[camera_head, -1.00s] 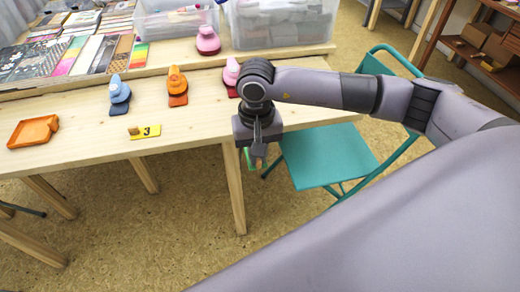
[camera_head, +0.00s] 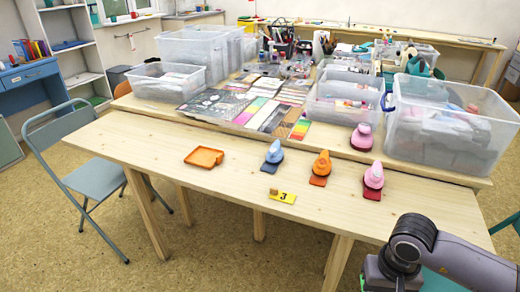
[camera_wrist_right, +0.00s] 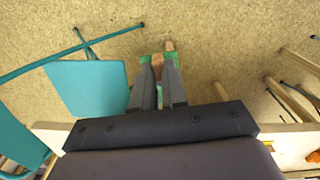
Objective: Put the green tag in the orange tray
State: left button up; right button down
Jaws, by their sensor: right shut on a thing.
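The green tag (camera_wrist_right: 144,59) shows in the right wrist view between and just beyond my fingertips, with a wooden knob on it. My right gripper (camera_wrist_right: 158,66) is shut on it, held out over the floor. The fingers hide part of the tag. In the head view my right arm is at the lower right, and its fingers and the tag are out of frame. The orange tray (camera_head: 204,158) lies on the near table, left of the stamps, and looks empty. My left gripper is in no view.
A yellow tag marked 3 (camera_head: 283,196) lies near the table's front edge. Blue (camera_head: 273,156), orange (camera_head: 321,167) and pink (camera_head: 373,180) stamps stand in a row right of the tray. Clear bins stand behind. A teal chair (camera_wrist_right: 88,88) is beside my gripper.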

aim_at(208, 154)
jog(key=i+j+u, duration=0.45)
jog(key=i+j, duration=1.3)
jog(key=i, duration=0.05)
